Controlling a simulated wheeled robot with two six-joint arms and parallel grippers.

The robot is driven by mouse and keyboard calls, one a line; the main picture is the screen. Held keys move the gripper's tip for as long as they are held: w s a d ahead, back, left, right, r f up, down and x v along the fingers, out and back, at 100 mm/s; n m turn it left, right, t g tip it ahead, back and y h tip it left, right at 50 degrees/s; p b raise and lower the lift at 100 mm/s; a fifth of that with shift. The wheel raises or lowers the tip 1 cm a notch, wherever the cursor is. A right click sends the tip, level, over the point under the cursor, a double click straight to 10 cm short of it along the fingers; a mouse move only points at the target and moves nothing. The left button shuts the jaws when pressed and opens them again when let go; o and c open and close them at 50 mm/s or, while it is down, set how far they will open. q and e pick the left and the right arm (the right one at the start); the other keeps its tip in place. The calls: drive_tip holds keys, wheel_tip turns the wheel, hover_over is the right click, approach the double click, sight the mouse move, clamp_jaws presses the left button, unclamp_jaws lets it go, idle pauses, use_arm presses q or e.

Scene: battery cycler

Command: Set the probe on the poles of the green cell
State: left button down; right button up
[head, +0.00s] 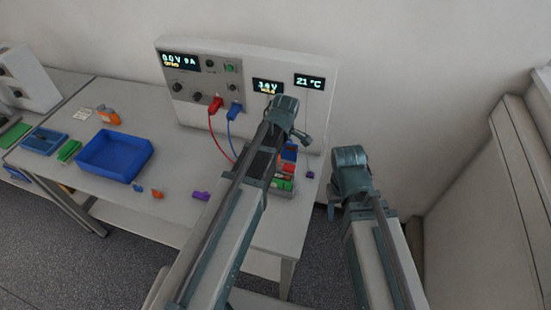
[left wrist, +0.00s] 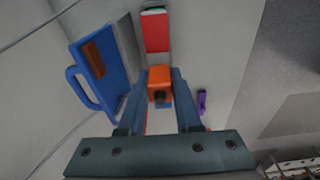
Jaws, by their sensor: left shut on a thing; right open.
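A red block with a green end (left wrist: 155,30) lies beyond the fingers in the left wrist view. Whether the probe touches anything is unclear. My right gripper (head: 334,207) is open and empty, right of the table.
The cycler (head: 180,75) stands at the back, with red (head: 216,104) and blue (head: 236,111) plugs. A blue bin (head: 115,157) is on the left. A purple piece (head: 201,196) lies near the front edge. A blue handled thing (left wrist: 92,75) stands beside the left gripper.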

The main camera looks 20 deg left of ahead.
use_arm(q)
drive_tip(key=shift+r+p, duration=1.9)
drive_tip(key=shift+r, duration=0.3)
use_arm(e)
wheel_tip(320, 180, up, 4)
drive_tip(key=shift+r, duration=0.15)
use_arm(q)
drive_tip(key=shift+f, duration=0.1)
